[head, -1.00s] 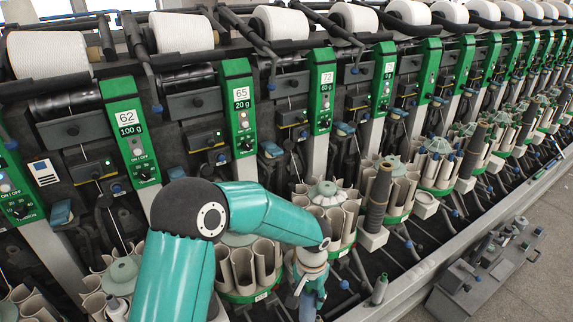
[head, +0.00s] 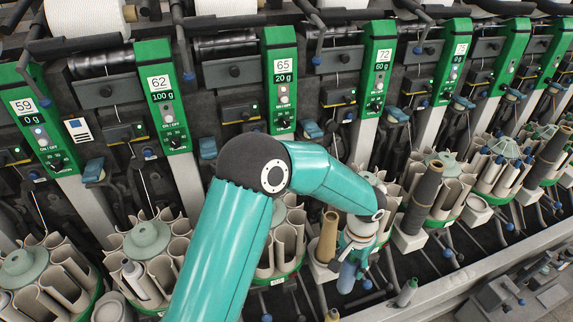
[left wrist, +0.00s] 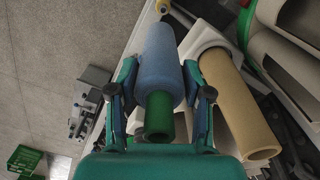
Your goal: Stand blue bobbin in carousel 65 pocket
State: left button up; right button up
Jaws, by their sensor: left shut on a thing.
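My left gripper (head: 355,262) is shut on the blue bobbin (head: 347,277), low in front of the machine row. In the left wrist view the blue bobbin (left wrist: 158,65) lies between the two fingers, with its green tube end (left wrist: 159,115) toward the camera. The green unit marked 65 (head: 281,75) stands behind my arm. The carousel below it (head: 289,240) has several upright beige pockets around a hub; my left arm hides part of it. The bobbin is right of this carousel and apart from it. My right gripper is not in view.
A tan bobbin (head: 327,237) stands close left of my gripper; in the left wrist view it (left wrist: 238,100) is right of the blue one. A dark bobbin (head: 424,198) stands to the right. Neighbouring carousels (head: 147,240) flank both sides. A grey box (head: 505,298) is at lower right.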

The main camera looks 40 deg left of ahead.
pick_arm(q)
jog(key=s+a+r+n+p, duration=0.1)
jog(key=s+a+r+p, duration=0.1)
jog(key=a+r, duration=0.6)
jog(key=s+a+r+n+p, duration=0.2)
jog(key=s+a+r, duration=0.2)
jog(key=a+r, duration=0.5)
notch_tip(320, 180, up, 4)
jog(key=shift+a+r+p, duration=0.15)
jog(key=shift+r+p, duration=0.05)
jog(key=shift+p, duration=0.2)
dwell(0.6)
jog(key=shift+n, duration=0.3)
jog(key=shift+f+b, duration=1.55)
jog(key=shift+f, duration=0.65)
jog(key=shift+f+b, duration=1.7)
jog(key=shift+f, duration=0.6)
